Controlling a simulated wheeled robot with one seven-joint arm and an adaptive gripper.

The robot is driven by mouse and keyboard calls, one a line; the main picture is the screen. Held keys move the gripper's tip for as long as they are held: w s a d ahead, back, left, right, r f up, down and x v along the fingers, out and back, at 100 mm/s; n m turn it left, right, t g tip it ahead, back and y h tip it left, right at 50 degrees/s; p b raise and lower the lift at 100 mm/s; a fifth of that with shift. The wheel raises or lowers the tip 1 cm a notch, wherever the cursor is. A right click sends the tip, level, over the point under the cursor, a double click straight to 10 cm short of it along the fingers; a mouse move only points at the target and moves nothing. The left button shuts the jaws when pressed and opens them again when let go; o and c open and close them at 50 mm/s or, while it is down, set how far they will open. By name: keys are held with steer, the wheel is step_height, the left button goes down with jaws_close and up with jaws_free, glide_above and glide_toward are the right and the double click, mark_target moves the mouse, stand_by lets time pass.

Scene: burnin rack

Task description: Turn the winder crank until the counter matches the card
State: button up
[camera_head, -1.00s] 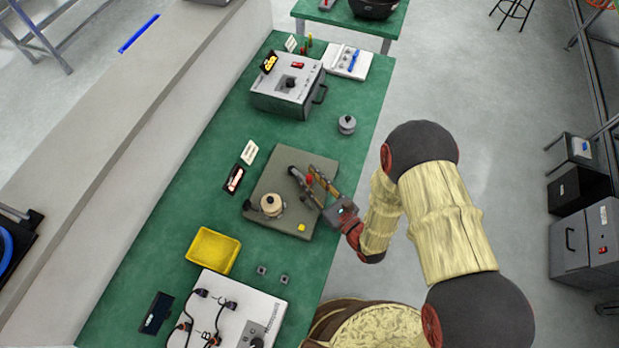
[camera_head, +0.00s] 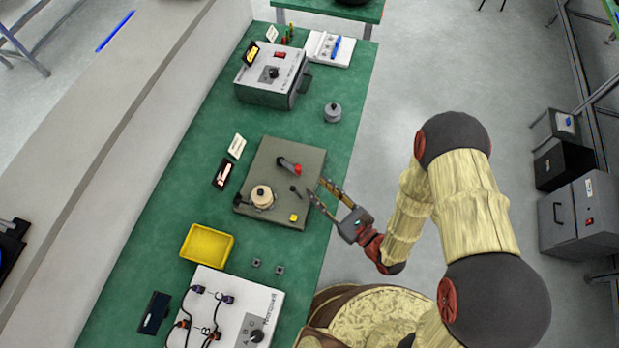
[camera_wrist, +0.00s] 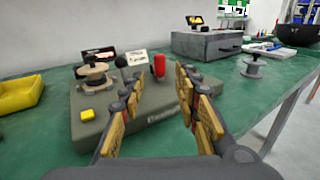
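The winder is a flat grey-green base (camera_head: 279,151) on the green bench; it also shows in the wrist view (camera_wrist: 150,122). It carries a pale spool (camera_head: 261,194), a yellow button (camera_head: 293,217) and a red crank handle (camera_head: 297,169), which stands upright in the wrist view (camera_wrist: 159,66). The dark counter (camera_head: 224,174) and white card (camera_head: 237,146) stand beyond the base; their digits are too small to read. My gripper (camera_head: 319,190) is open and empty at the base's right edge, apart from the handle. In the wrist view the handle appears between the fingertips (camera_wrist: 158,82).
A grey instrument box (camera_head: 272,82) and a loose grey spool (camera_head: 332,112) stand farther up the bench. A yellow tray (camera_head: 207,243) and a white panel with cables (camera_head: 237,312) lie nearer.

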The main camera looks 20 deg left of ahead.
steer(key=shift+v, duration=1.25)
steer(key=shift+c, duration=0.4)
